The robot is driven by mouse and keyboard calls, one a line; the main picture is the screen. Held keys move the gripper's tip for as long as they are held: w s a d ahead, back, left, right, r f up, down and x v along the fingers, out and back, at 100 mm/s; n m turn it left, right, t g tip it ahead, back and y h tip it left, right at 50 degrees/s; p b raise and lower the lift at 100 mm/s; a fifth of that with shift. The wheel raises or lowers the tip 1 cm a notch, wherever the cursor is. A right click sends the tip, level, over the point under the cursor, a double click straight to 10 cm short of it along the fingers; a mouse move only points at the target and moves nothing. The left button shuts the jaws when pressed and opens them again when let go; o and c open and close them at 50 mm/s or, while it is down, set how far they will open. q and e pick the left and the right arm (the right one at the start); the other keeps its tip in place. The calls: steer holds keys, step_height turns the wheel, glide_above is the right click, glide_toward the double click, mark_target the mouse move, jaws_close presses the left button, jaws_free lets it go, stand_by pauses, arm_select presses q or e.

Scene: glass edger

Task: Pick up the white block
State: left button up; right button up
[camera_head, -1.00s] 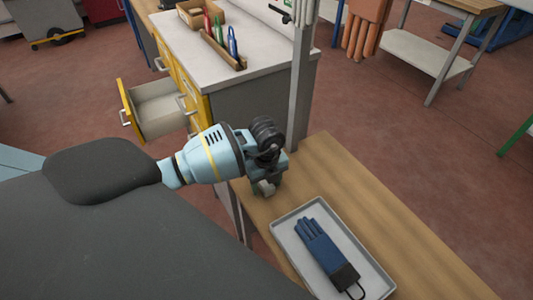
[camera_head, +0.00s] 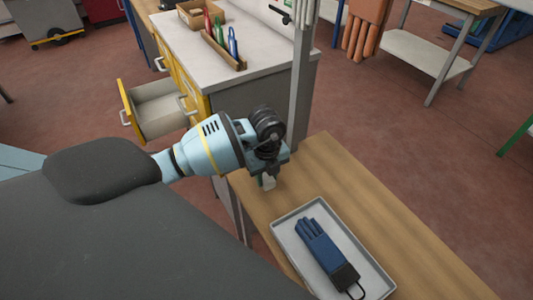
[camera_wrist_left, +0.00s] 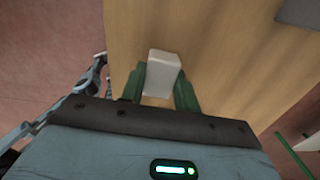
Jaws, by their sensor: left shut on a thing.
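The white block (camera_wrist_left: 161,77) sits between the two green fingers of my left gripper (camera_wrist_left: 160,88) in the left wrist view. The fingers are shut on it. In the head view the left gripper (camera_head: 267,178) is over the near-left end of the wooden table (camera_head: 340,165), and the pale block (camera_head: 269,183) shows small below it, partly hidden by the gripper. I cannot tell for sure whether the block is clear of the table. My right gripper is in neither view.
A grey tray (camera_head: 287,240) with a blue glove (camera_head: 324,252) lies on the table right of the gripper. A grey post (camera_head: 299,90) stands behind. A workbench (camera_head: 250,55) with an open yellow drawer (camera_head: 130,108) is at the upper left. The far table end is bare.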

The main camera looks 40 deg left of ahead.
arm_select(q)
steer(key=s+a+r, duration=0.1)
steer(key=s+a, duration=1)
steer(key=shift+a+r+b, duration=0.3)
steer(key=shift+r+b, duration=0.05)
steer(key=shift+b, duration=0.1)
